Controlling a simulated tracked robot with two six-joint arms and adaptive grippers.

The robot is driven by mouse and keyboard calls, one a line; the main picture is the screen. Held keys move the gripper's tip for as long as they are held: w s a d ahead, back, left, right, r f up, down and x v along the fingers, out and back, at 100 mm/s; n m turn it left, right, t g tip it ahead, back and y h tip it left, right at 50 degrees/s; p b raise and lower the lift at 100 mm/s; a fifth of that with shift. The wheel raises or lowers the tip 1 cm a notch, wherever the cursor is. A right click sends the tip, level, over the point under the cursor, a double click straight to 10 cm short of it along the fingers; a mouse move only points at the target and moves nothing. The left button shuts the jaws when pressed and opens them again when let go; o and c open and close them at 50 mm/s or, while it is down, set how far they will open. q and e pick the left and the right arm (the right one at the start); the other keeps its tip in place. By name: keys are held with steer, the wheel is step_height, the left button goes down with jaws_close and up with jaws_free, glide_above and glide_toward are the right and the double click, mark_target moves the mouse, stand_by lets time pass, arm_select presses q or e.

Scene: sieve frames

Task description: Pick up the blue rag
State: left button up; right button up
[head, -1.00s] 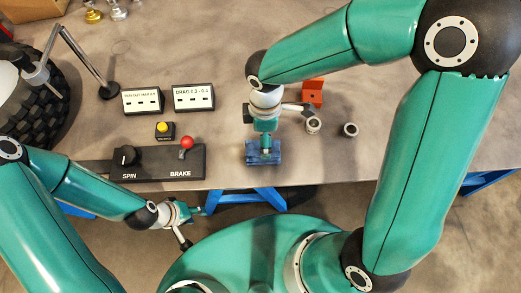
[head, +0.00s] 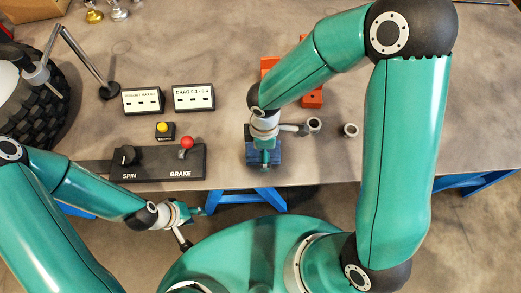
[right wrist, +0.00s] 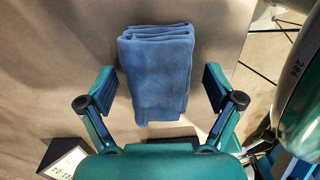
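The blue rag (head: 276,155) lies folded near the front edge of the table, partly hidden in the head view by my right gripper (head: 264,160). In the right wrist view the rag (right wrist: 158,75) is a folded rectangle with stacked layers at its far end. My right gripper (right wrist: 160,88) is open and empty, with one finger on each side of the rag and gaps between. I cannot tell its exact height above the table. My left gripper (head: 196,212) is in front of the table edge, away from the rag; its opening is unclear.
The SPIN/BRAKE panel (head: 155,164) with a red knob stands left of the rag. Two labelled boxes (head: 194,98) and a yellow button (head: 163,130) are behind it. A metal ring (head: 350,130) and orange-red blocks (head: 311,97) lie to the right and behind.

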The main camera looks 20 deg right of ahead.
steer(key=c, duration=1.1)
steer(key=shift+r, duration=0.1)
step_height(320, 180, up, 20)
steer(key=shift+f+p, duration=0.1)
steer(key=shift+p, duration=0.45)
